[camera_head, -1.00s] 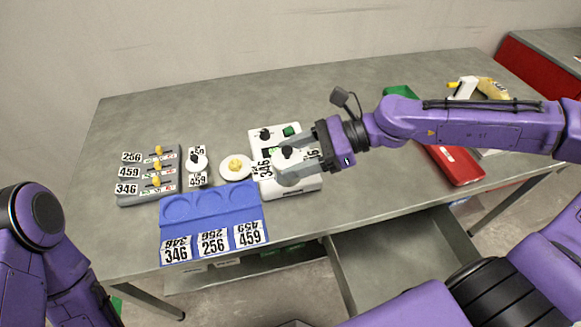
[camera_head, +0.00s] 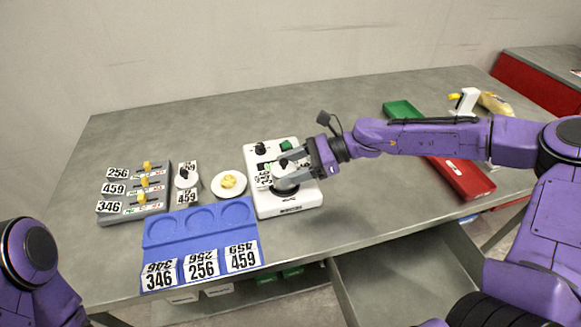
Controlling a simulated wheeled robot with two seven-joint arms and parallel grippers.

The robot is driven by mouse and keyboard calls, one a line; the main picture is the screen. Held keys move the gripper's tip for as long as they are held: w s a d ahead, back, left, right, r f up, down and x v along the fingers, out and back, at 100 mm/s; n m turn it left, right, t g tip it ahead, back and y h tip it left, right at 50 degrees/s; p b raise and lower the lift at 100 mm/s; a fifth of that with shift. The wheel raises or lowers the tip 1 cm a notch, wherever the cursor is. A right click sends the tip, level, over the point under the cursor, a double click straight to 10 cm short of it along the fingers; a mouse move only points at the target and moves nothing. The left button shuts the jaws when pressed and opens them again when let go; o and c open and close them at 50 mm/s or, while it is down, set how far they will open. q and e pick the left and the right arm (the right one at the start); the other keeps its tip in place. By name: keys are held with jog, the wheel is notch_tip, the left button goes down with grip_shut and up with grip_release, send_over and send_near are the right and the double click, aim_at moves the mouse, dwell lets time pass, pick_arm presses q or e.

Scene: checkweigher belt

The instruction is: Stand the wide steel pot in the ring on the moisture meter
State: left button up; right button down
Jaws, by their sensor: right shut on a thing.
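The moisture meter (camera_head: 291,208) is a white box with a black knob and a green button, near the middle of the table. My right gripper (camera_head: 287,176) reaches in from the right and is shut on the wide steel pot (camera_head: 284,186), a low grey round pot with a black knob on top. The pot is upright over the front part of the meter. The ring is hidden by the pot and fingers, and I cannot tell whether the pot rests in it. My left gripper is out of view; only part of that arm shows at the lower left.
A blue tray (camera_head: 160,232) with three round recesses and number cards lies left of the meter. Green and red bins (camera_head: 463,181) lie right. An open drawer (camera_head: 400,285) is below.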

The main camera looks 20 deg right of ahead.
jog(key=shift+c, duration=1.3)
grip_release()
jog(key=shift+a+f, duration=0.1)
jog(key=shift+r, duration=0.2)
jog(key=p+v, duration=0.2)
jog(key=v, duration=1)
jog(key=shift+p, duration=0.35)
jog(key=shift+s, duration=0.1)
